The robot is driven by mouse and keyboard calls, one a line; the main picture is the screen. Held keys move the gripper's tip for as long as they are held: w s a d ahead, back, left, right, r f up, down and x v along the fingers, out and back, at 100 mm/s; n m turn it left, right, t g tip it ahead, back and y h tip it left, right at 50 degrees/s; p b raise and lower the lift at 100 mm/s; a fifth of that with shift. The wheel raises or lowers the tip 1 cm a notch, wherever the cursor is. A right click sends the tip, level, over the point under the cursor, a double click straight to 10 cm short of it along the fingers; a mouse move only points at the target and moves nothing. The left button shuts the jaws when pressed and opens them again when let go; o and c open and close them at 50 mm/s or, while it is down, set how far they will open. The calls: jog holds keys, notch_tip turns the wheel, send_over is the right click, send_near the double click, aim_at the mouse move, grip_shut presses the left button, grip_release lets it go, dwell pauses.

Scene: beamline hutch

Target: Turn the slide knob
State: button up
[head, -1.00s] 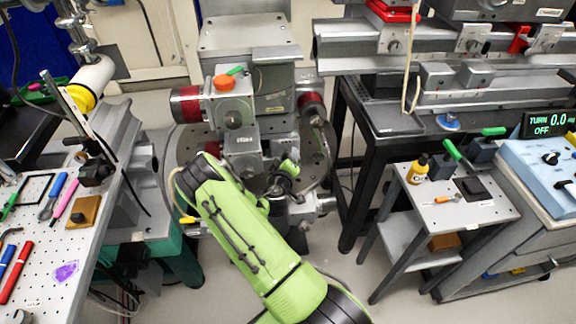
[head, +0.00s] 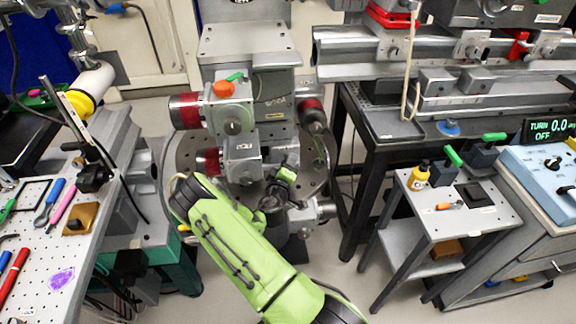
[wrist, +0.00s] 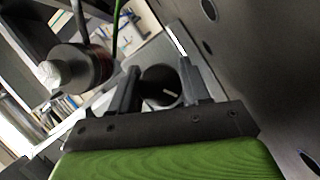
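A dark round knob (wrist: 158,88) with a white line on its face shows in the wrist view, close ahead of my gripper. My gripper (wrist: 160,68) is open, with one black finger on each side of the knob. Gaps appear between the fingers and the knob, so I see no clear grip. In the head view my green arm reaches to the lower front of the grey stage stack (head: 243,172). The fingers cannot be made out there, and I cannot tell which label belongs to the knob.
A dark cylinder with a silver end (wrist: 75,70) lies left of the fingers in the wrist view. A perforated round plate (head: 322,172) surrounds the stack. A pegboard bench (head: 40,255) stands left; a small grey table (head: 440,220) and blue control box (head: 550,175) stand right.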

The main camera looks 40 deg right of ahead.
jog(key=o, duration=0.4)
jog(key=p+v, duration=0.2)
jog(key=v, duration=1.3)
jog(key=shift+s+a+p, duration=0.2)
jog(key=shift+a+p, duration=0.1)
jog(key=shift+r, duration=0.1)
